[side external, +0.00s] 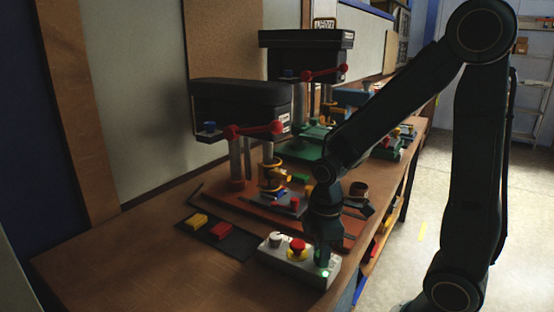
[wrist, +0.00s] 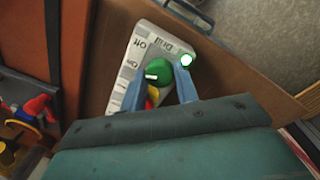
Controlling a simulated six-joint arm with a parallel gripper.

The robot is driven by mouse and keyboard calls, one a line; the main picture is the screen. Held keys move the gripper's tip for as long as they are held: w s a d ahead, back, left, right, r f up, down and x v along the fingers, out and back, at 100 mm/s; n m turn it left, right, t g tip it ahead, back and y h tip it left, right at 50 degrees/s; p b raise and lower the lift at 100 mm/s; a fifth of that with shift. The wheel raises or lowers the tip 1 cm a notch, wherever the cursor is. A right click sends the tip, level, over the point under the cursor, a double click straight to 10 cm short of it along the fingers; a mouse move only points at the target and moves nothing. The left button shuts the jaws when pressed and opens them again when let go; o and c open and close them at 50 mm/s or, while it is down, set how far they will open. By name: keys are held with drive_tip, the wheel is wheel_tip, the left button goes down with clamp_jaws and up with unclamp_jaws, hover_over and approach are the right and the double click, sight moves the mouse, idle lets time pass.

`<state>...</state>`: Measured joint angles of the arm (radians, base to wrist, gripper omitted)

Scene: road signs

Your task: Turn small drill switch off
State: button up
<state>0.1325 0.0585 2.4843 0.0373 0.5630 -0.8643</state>
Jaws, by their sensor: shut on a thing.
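The light grey control box (side external: 283,265) sits at the front edge of the bench, with a red button (side external: 297,244) on a yellow base and a grey knob (side external: 276,240). In the wrist view the box (wrist: 137,50) carries "Drill" and "Off" labels, a round green switch (wrist: 155,70) with a white pointer mark, and a lit green lamp (wrist: 186,60). My gripper (wrist: 160,84) is over the box with its two blue fingers either side of the green switch, shut on it.
The small drill press (side external: 240,103) stands behind the box on a red base, and a taller press (side external: 305,50) stands farther back. A dark tray (side external: 240,243) with yellow and red blocks lies left of the box. The bench's front left is bare.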

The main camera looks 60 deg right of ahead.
drive_tip(key=m, duration=1)
drive_tip(key=shift+w, duration=0.1)
idle(0.5)
drive_tip(key=o, duration=1)
drive_tip(key=shift+c, duration=0.2)
drive_tip(key=shift+r, duration=0.15)
wheel_tip(320, 180, up, 14)
drive_tip(key=shift+a+f, duration=0.2)
drive_tip(key=shift+a, duration=0.15)
